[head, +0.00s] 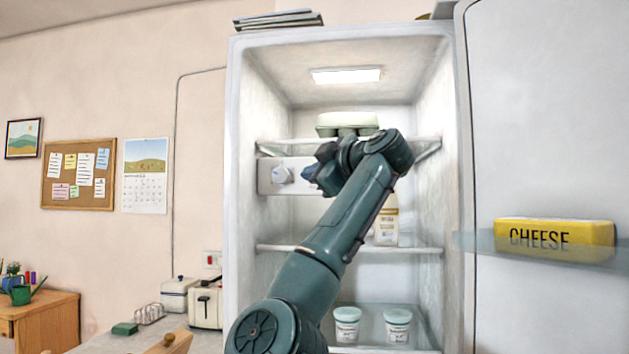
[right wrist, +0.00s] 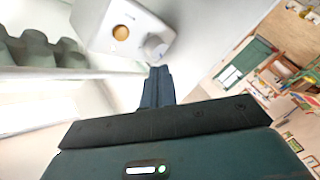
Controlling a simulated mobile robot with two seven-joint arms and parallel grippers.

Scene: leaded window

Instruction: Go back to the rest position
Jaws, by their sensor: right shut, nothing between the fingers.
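My right arm reaches up into the open fridge (head: 239,200) in the head view. My right gripper (head: 312,172) is at the upper left inside, just right of a white control box with a dial (head: 282,175). In the right wrist view the gripper fingers (right wrist: 157,76) are together with nothing between them. The control box (right wrist: 105,28) shows ahead of them there, with a round knob and a lit orange spot. I cannot tell whether the fingers touch it. My left gripper is not in view.
An egg carton (head: 346,121) sits on the top shelf, and a bottle (head: 387,225) stands behind my forearm. Two tubs (head: 397,325) are lower down. The open door (head: 560,130) at right holds a cheese pack (head: 553,236). A toaster (head: 206,305) stands on the counter at left.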

